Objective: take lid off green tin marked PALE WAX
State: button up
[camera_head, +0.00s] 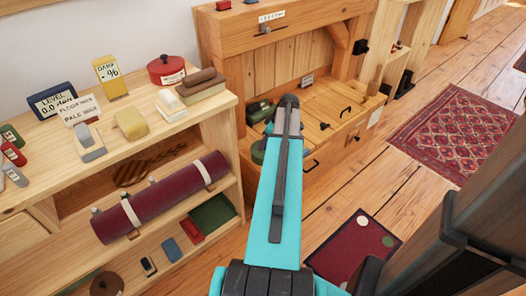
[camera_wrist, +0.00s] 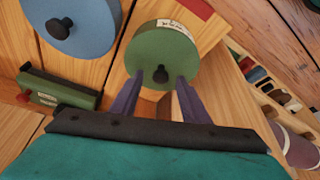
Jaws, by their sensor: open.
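A round green tin (camera_wrist: 165,50) with a dark knob on its lid (camera_wrist: 160,74) is at the centre top of the wrist view. It has a small pale label whose writing I cannot read. My gripper (camera_wrist: 158,80) is open, its two purple fingers pointing at the tin with the knob between their tips. I cannot tell whether they touch the lid. In the head view a bit of a green round thing (camera_head: 258,151), probably this tin, shows beside my teal arm, which hides the rest and my fingers.
A blue round lidded tin (camera_wrist: 72,22) and a green box (camera_wrist: 60,90) are close on the left. A red lidded tin (camera_head: 167,70) and a card reading FLOOR WAX, PALE WAX (camera_head: 80,108) stand on the shelf unit. Floor to the right has a patterned rug (camera_head: 450,130).

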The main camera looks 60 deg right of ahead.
jog(key=shift+c, duration=0.5)
grip_shut()
jog(key=shift+r, duration=0.15)
jog(key=shift+r, duration=0.5)
jog(key=p+v, duration=0.1)
jog(key=v, duration=0.1)
jog(key=shift+s+r, duration=0.1)
jog(key=shift+r, duration=0.25)
jog(key=s+r+p, duration=0.1)
jog(key=s+p, duration=0.1)
jog(key=s, duration=1.3)
jog(key=shift+r, duration=0.1)
